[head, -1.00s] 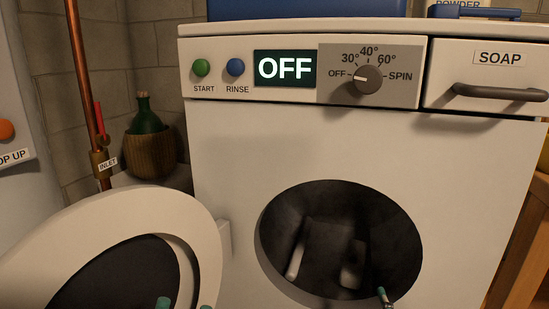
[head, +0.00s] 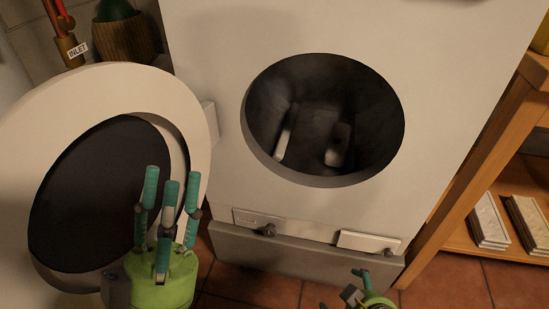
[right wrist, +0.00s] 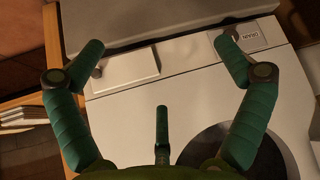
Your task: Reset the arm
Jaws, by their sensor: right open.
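My left gripper (head: 172,178) stands with its teal fingers up in front of the open washer door (head: 110,88). Its fingers are apart and nothing shows between them. My right gripper (head: 362,280) is low at the bottom edge of the head view, in front of the washer's lower front. In the right wrist view my right gripper (right wrist: 160,62) has its fingers spread wide and empty, facing the washer front. The washing machine (head: 215,60) has its round drum opening (head: 325,120) uncovered. The drum inside is dark and I see no laundry in it.
Two small flaps with dark knobs, a left flap (head: 258,221) and a white right flap (head: 370,241), sit low on the washer. A wooden shelf (head: 475,165) holding pale slabs (head: 489,222) stands at right. The inlet pipe (head: 62,30) is at upper left. Tiled floor shows below.

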